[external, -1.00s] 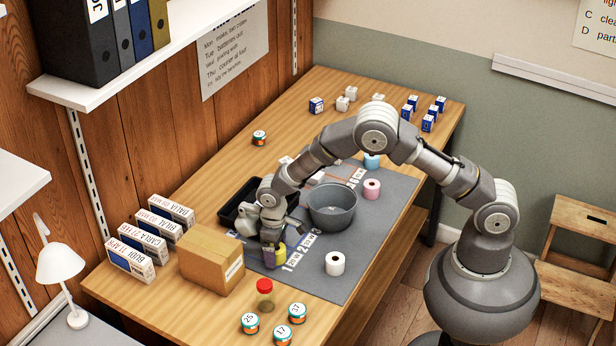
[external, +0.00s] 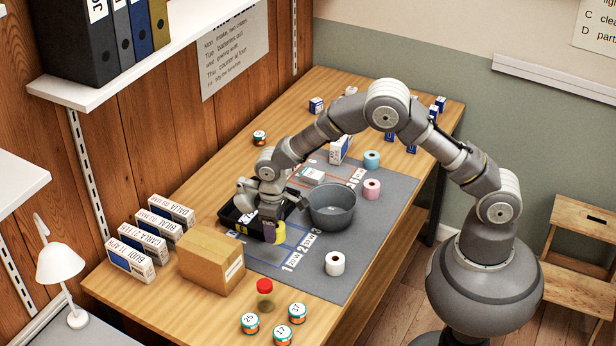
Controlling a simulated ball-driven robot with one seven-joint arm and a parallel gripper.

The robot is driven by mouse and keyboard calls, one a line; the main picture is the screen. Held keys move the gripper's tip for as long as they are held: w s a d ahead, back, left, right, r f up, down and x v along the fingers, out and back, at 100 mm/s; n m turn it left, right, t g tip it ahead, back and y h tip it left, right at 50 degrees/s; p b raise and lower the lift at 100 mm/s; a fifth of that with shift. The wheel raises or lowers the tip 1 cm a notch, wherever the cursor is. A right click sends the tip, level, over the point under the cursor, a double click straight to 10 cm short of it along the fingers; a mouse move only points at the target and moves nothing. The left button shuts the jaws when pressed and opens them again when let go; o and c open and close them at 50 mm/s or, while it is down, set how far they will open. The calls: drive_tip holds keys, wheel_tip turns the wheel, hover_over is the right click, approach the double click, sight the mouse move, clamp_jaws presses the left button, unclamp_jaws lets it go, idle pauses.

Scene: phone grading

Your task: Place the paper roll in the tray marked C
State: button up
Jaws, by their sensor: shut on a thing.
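My gripper (external: 270,228) is shut on a yellow roll (external: 279,232), held low at the front right of a black tray. The roll is partly covered by the fingers. I cannot tell if it touches anything below. The black tray (external: 228,220) lies on the grey mat, partly hidden by my gripper, with a small yellow label on its front whose letter I cannot read clearly. Other paper rolls stand upright on the mat: a white one (external: 335,264), a pink one (external: 372,189) and a blue one (external: 372,159).
A grey pot (external: 333,207) stands right of my gripper. A cardboard box (external: 211,259) is at the left, with several white boxes (external: 150,230) behind it. A red-lidded jar (external: 265,296) and several small tins (external: 297,313) are in front. The mat (external: 320,290) is bare around the white roll.

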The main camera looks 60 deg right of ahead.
drive_tip(key=shift+r, duration=0.9)
drive_tip(key=shift+w+d, duration=0.1)
drive_tip(key=w+d, duration=0.5)
drive_tip(key=shift+w+d, duration=0.2)
drive_tip(key=shift+w, duration=0.15)
drive_tip(key=w+d, duration=0.5)
drive_tip(key=d, duration=0.3)
drive_tip(key=f+b, duration=0.2)
drive_tip(key=f, duration=0.3)
drive_tip(key=f+b, duration=0.2)
drive_tip(key=f, duration=0.2)
drive_tip(key=shift+w+d+f, duration=0.2)
drive_tip(key=shift+f, duration=0.2)
drive_tip(key=shift+r, duration=0.1)
drive_tip(key=o, duration=1)
drive_tip(key=shift+o, duration=0.3)
